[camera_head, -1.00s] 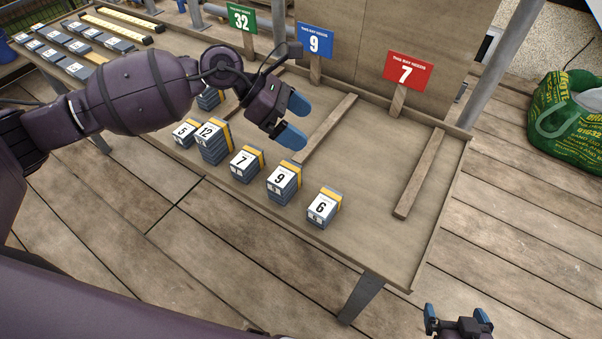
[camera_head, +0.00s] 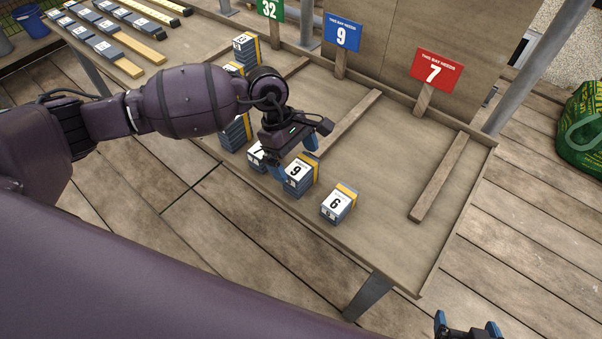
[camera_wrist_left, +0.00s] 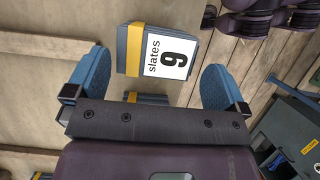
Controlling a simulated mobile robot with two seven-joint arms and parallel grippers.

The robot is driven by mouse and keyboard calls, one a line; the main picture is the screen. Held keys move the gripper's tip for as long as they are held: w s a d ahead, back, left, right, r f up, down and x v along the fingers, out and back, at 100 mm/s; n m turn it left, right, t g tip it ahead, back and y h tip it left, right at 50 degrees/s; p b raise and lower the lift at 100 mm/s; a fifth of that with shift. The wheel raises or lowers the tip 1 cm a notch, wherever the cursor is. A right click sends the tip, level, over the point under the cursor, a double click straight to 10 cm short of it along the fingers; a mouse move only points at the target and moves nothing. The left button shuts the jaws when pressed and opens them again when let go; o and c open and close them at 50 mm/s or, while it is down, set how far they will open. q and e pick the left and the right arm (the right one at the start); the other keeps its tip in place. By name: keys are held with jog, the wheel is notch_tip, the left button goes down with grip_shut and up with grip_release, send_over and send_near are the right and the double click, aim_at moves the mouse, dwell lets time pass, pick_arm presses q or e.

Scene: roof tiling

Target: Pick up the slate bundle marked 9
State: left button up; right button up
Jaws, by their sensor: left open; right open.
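The slate bundle marked 9 (camera_head: 299,176) stands on the wooden bench, a dark stack with a white label and yellow band. My left gripper (camera_head: 296,156) is open just above and behind it, one blue finger by its left side, the other beyond its far side. In the left wrist view the bundle (camera_wrist_left: 167,52) shows between the tips of the open left gripper (camera_wrist_left: 155,75), with gaps on both sides. I cannot tell whether the fingers reach down beside it. My right gripper (camera_head: 467,327) is open and empty at the bottom edge, away from the bench.
The bundle marked 6 (camera_head: 338,204) stands close on the right. A bundle marked 7 (camera_head: 256,156) is on the left, partly hidden by my left gripper. Wooden battens (camera_head: 440,178) divide the bench (camera_head: 390,235) behind. Signs 32, 9 (camera_head: 342,33) and 7 (camera_head: 436,70) stand at the back.

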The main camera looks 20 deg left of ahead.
aim_at(300, 164)
pick_arm(q)
jog(key=shift+x, duration=2.65)
jog(key=shift+w, duration=0.15)
jog(key=shift+c, duration=0.2)
jog(key=c, duration=0.9)
